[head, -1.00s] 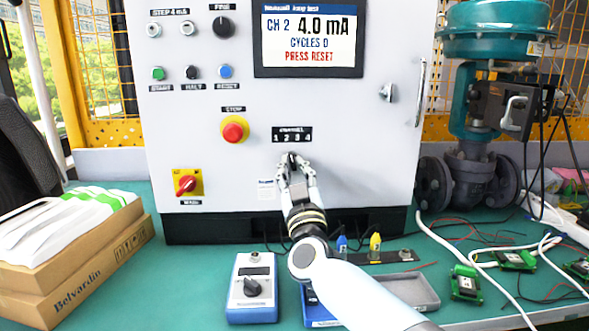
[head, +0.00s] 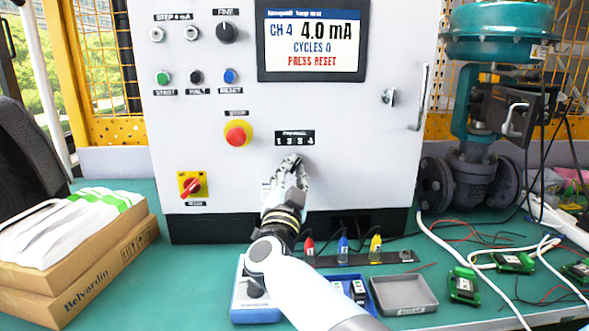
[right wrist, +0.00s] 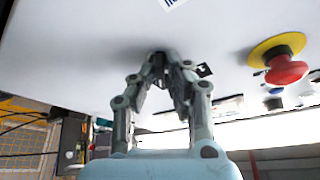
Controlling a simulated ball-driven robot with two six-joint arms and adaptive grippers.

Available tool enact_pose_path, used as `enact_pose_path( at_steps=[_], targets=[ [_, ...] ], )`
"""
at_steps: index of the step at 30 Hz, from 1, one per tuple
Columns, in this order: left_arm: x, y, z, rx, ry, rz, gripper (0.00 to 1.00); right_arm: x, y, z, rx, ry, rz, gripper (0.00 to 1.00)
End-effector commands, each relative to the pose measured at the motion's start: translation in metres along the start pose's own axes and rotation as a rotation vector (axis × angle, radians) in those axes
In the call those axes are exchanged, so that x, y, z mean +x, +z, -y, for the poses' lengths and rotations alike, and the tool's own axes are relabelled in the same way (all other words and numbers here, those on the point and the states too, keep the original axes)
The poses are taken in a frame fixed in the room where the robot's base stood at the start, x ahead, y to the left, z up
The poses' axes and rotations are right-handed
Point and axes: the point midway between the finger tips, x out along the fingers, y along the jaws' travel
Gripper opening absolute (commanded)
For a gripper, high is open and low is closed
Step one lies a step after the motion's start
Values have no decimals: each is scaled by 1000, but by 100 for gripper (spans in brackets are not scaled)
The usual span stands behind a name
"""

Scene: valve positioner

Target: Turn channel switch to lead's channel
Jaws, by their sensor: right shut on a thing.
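The channel label (head: 294,138), numbered 1 to 4, is on the white cabinet front (head: 350,170). My right gripper (head: 291,162) is just below it, its fingers closed at the panel where the channel switch is; they hide the switch and its pointer. In the right wrist view the fingertips (right wrist: 163,60) meet at the panel around a small dark part. The screen (head: 311,60) reads CH 4, 4.0 mA, CYCLES 0, PRESS RESET. Red (head: 309,247), blue (head: 343,246) and yellow (head: 375,246) lead plugs stand in a dark strip on the bench. My left gripper is out of view.
The red stop button (head: 236,134) is left of the gripper; it also shows in the right wrist view (right wrist: 286,70). A blue-edged handheld meter (head: 256,309) is partly behind my arm. A grey tray (head: 404,295), green circuit boards (head: 464,285) and a valve (head: 470,180) lie to the right.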

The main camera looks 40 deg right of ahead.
Motion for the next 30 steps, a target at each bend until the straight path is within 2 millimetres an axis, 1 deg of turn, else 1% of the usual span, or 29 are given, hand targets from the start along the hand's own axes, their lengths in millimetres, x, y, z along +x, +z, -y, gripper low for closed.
enact_pose_path(
  at_steps=[6, 12, 29, 30],
  targets=[
    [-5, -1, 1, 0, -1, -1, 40, 0, 0, 2, 123, 51, 1, 0],
    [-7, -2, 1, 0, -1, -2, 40, 0, 0, 2, 189, 78, 2, 0],
    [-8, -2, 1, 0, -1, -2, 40, 0, 0, 2, 221, 92, 1, 0],
    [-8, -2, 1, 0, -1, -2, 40, 0, 0, 2, 221, 92, 1, 13]
  ],
)
